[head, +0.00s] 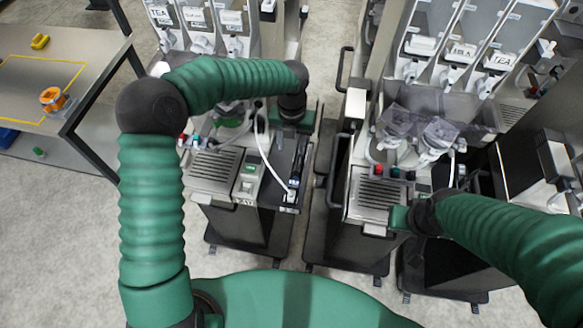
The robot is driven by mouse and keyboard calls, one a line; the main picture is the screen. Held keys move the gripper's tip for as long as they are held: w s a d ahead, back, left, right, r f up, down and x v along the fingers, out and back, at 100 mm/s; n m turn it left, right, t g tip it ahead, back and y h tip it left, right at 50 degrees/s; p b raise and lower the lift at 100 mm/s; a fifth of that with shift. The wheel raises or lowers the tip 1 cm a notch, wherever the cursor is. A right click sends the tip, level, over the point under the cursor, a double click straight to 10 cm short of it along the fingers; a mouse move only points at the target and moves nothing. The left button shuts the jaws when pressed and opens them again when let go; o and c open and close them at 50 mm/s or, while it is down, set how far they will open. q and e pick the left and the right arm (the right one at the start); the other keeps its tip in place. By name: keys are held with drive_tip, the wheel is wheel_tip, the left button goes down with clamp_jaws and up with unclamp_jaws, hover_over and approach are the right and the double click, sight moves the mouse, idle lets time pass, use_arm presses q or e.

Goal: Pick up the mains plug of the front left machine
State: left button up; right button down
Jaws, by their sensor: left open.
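The front left machine (240,226) stands left of centre, with a drip grille and a small switch panel on top. A white cable (264,155) runs down across its top to a small pale mains plug (291,193) at the machine's front right corner. My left gripper (292,168) reaches down from above, its dark fingers just above and around the plug area. It is open; whether a finger touches the plug is too small to tell. My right gripper (399,217) is over the front of the right machine, its fingers hidden or too dark to make out.
A second machine (362,235) stands to the right across a narrow gap. Tall dispensers with TEA labels (500,60) rise behind. A grey table (85,75) at left carries an orange item (53,98) and a yellow one (40,41). The floor at front left is clear.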

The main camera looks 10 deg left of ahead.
use_arm(q)
hover_over(296, 166)
drive_tip(key=d, duration=0.2)
drive_tip(key=f, duration=0.6)
drive_tip(key=shift+w+a+f+p, duration=0.15)
drive_tip(key=shift+a+f+p, duration=0.05)
drive_tip(key=shift+f+p, duration=0.2)
drive_tip(key=shift+d+f+p, duration=0.1)
drive_tip(key=shift+f+p, duration=0.2)
drive_tip(key=f, duration=0.1)
drive_tip(key=a+f+p, duration=0.1)
drive_tip(key=a+f, duration=0.1)
drive_tip(key=f, duration=0.1)
drive_tip(key=shift+s+f, duration=0.1)
drive_tip(key=shift+s, duration=0.2)
drive_tip(key=shift+a+f, duration=0.25)
drive_tip(key=shift+f, duration=0.05)
drive_tip(key=shift+d+r, duration=0.1)
drive_tip(key=shift+d, duration=0.55)
drive_tip(key=c, duration=0.5)
drive_tip(key=shift+d, duration=0.25)
clamp_jaws()
drive_tip(key=shift+a, duration=0.55)
drive_tip(key=shift+w, duration=0.1)
use_arm(e)
drive_tip(key=d+r, duration=0.1)
drive_tip(key=r, duration=0.1)
drive_tip(key=shift+d+r, duration=0.35)
